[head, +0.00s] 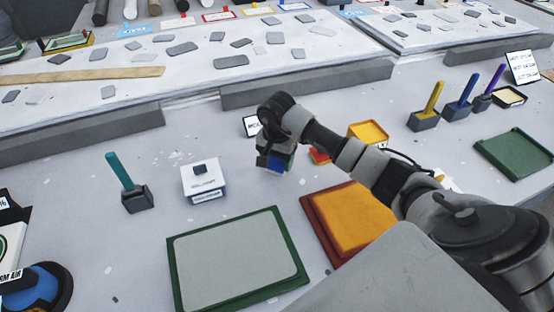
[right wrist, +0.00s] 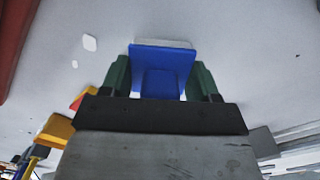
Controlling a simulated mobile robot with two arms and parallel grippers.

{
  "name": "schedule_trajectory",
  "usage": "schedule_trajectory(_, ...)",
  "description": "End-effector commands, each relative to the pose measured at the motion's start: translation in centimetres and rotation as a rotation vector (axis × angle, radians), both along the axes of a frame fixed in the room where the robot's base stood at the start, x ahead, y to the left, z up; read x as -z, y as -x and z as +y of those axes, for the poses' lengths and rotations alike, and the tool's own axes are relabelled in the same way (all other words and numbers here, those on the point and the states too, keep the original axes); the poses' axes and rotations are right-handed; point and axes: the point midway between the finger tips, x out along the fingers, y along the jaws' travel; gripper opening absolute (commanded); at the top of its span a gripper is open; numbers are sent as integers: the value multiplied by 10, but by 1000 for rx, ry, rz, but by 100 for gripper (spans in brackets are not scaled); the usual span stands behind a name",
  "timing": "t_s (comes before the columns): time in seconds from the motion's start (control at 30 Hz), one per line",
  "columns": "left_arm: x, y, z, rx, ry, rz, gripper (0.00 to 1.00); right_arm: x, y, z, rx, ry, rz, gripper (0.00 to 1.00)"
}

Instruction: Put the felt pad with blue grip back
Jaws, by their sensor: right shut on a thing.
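The felt pad with blue grip (right wrist: 163,57) is between the fingers of my right gripper (right wrist: 162,82) in the right wrist view. Its blue block and plate face the camera, and a pale felt edge shows beyond the plate. In the head view the right gripper (head: 274,158) is above the bench, right of the white box, with a bit of the pad's blue (head: 270,163) visible below it. The gripper is shut on the pad. I cannot tell the pad's exact height above the bench. My left gripper is not in view.
A white box (head: 204,181) and a teal-handled tool in a dark holder (head: 136,199) stand to the left. In front lie a green tray with a grey panel (head: 178,277) and a red tray with orange fill (head: 318,222). Yellow, blue and purple handled tools (head: 426,118) stand at right.

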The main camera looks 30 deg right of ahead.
Motion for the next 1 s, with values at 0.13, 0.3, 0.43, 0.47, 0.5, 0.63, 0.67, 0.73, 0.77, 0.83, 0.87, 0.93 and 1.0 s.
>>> schedule_trajectory(0.13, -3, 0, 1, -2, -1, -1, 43, 9, 0, 0, 0, -1, -2, 39)
schedule_trajectory(0.3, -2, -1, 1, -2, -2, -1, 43, 10, 0, 0, 0, 0, -2, 39)
schedule_trajectory(0.43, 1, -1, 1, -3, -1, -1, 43, 13, 0, -1, 0, 1, -2, 39)
schedule_trajectory(0.47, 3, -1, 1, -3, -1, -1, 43, 14, 0, -1, 0, 1, -2, 39)
schedule_trajectory(0.5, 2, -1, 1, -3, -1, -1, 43, 13, 0, 0, 0, 0, -1, 64)
schedule_trajectory(0.63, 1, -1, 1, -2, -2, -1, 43, 13, 0, 0, 0, -1, -1, 84)
schedule_trajectory(0.67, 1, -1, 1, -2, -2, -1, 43, 13, 0, 0, 0, -1, -1, 86)
schedule_trajectory(0.73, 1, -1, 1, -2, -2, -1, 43, 13, 0, 0, 0, -1, -1, 86)
schedule_trajectory(0.77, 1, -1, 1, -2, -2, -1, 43, 13, 0, 0, 0, -1, -1, 86)
schedule_trajectory(0.83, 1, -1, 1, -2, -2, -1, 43, 13, 0, 0, 0, -1, -1, 86)
schedule_trajectory(0.87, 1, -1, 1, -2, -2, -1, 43, 13, 0, 0, 0, -1, -1, 86)
schedule_trajectory(0.93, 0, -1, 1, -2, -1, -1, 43, 11, 0, 0, 0, -1, -1, 86)
schedule_trajectory(1.0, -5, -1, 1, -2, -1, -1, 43, 7, 0, 0, 0, -1, -1, 86)
